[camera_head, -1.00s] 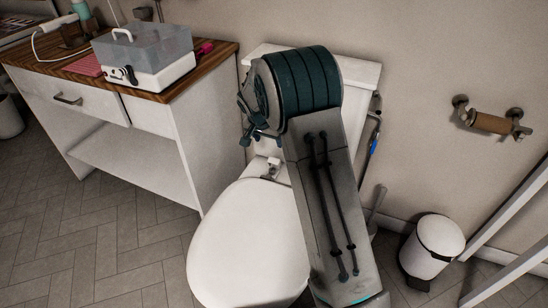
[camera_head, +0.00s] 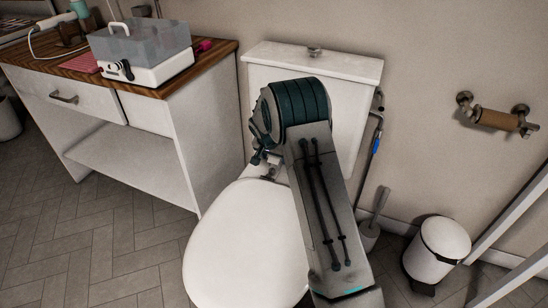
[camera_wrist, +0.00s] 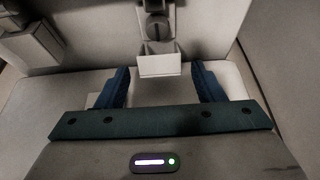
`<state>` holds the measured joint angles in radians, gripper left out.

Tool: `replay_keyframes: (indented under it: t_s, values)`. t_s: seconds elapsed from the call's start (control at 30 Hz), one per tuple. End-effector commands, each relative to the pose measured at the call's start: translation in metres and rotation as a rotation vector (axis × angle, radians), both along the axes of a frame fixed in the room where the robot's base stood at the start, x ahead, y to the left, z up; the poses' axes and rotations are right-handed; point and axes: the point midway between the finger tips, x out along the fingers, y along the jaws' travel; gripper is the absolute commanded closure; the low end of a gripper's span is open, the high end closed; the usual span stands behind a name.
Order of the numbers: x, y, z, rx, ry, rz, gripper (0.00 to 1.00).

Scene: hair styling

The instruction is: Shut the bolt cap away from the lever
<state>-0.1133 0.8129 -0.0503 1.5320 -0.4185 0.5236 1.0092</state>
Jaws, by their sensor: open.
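In the wrist view a white bolt cap (camera_wrist: 159,66) stands open, its flap toward me, with a slotted round bolt (camera_wrist: 157,29) showing just beyond it. My gripper (camera_wrist: 161,72) is open and empty, with one dark blue finger on each side of the flap and a gap between. In the head view my gripper (camera_head: 259,156) is low over the back of the toilet seat, partly hidden by my wrist. A small metal fitting (camera_head: 314,51) sits on top of the toilet tank (camera_head: 270,54); I cannot tell whether it is the lever.
A similar white block (camera_wrist: 33,45) stands at the left in the wrist view. The closed toilet lid (camera_head: 245,240) is bare in front. A cabinet (camera_head: 190,125) stands to the left. A toilet brush (camera_head: 371,230) and bin (camera_head: 437,250) stand to the right.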

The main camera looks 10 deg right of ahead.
Motion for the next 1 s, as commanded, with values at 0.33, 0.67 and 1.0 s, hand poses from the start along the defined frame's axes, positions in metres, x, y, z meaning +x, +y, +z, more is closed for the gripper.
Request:
replay_keyframes:
  t_s: [0.33, 0.67, 1.0]
  values:
    - [-0.0001, -0.0001, 0.0006, 0.000, 0.000, 0.000, 0.83]
    - [-0.0017, 0.0020, -0.0023, -0.014, -0.019, 0.003, 0.83]
    - [-0.0087, 0.0076, -0.0090, -0.079, -0.117, 0.004, 0.83]
